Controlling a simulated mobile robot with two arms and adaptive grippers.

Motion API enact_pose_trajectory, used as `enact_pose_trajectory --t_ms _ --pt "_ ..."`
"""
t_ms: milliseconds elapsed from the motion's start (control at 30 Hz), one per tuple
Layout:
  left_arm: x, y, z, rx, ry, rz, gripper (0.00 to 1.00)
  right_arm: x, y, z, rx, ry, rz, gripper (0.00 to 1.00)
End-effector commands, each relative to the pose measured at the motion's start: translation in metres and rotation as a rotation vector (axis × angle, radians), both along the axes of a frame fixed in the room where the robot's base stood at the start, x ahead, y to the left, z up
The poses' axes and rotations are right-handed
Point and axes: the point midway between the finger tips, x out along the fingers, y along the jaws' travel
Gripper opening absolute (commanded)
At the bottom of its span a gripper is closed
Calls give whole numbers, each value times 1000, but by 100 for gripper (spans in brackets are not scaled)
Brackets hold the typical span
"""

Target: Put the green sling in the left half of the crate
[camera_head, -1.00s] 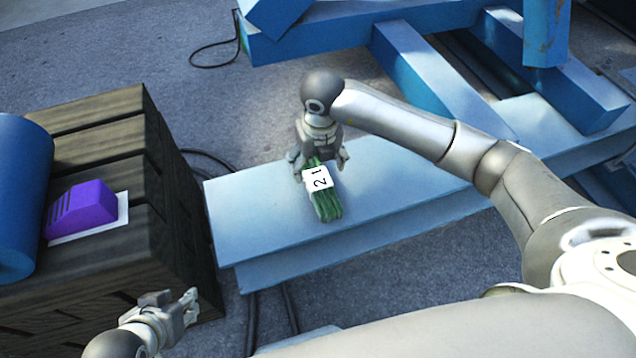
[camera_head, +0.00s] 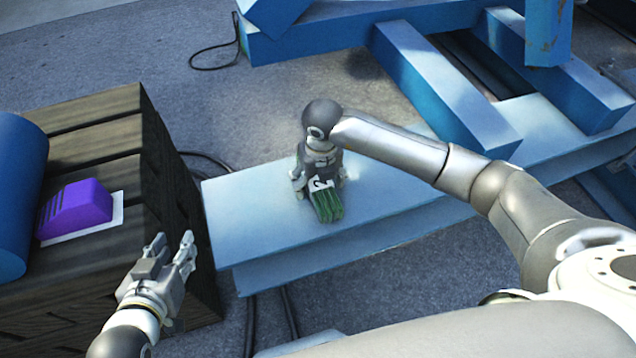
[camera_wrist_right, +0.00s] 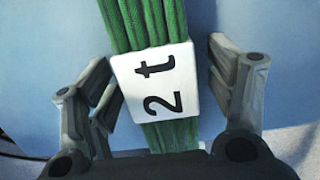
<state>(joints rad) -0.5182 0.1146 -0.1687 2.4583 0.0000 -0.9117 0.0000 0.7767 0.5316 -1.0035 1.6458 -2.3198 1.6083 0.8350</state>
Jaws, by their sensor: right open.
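The green sling (camera_head: 326,205) lies on the pale blue beam, a bundle of green strands with a white tag marked "2 t". My right gripper (camera_head: 320,190) is over the sling, with its fingers on either side of the bundle. In the right wrist view the open fingers stand apart from the sling (camera_wrist_right: 178,134), and the tag (camera_wrist_right: 155,82) lies between them. My left gripper (camera_head: 172,258) is open and empty, beside the dark wooden crate (camera_head: 95,118). The crate's slatted top shows, but I cannot make out its halves.
A purple block (camera_head: 78,207) on a white sheet and a blue cylinder (camera_head: 18,200) rest on the crate. The pale blue beam (camera_head: 250,225) has free room left of the sling. Blue steel beams (camera_head: 440,95) stand behind, and black cables lie on the floor.

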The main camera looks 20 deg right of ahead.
Motion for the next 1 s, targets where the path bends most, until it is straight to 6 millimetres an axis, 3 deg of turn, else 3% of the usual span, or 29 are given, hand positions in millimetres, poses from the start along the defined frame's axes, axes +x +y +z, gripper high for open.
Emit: enact_pose_trajectory --t_ms 133,667,1000 --pt "0 0 0 0 1 0 35 0 0 0 0 0 0 77" --pt "0 0 0 1 3 0 35 1 1 2 1 -2 0 9" --pt "-1 0 -1 2 11 0 35 1 1 4 2 -3 0 7"
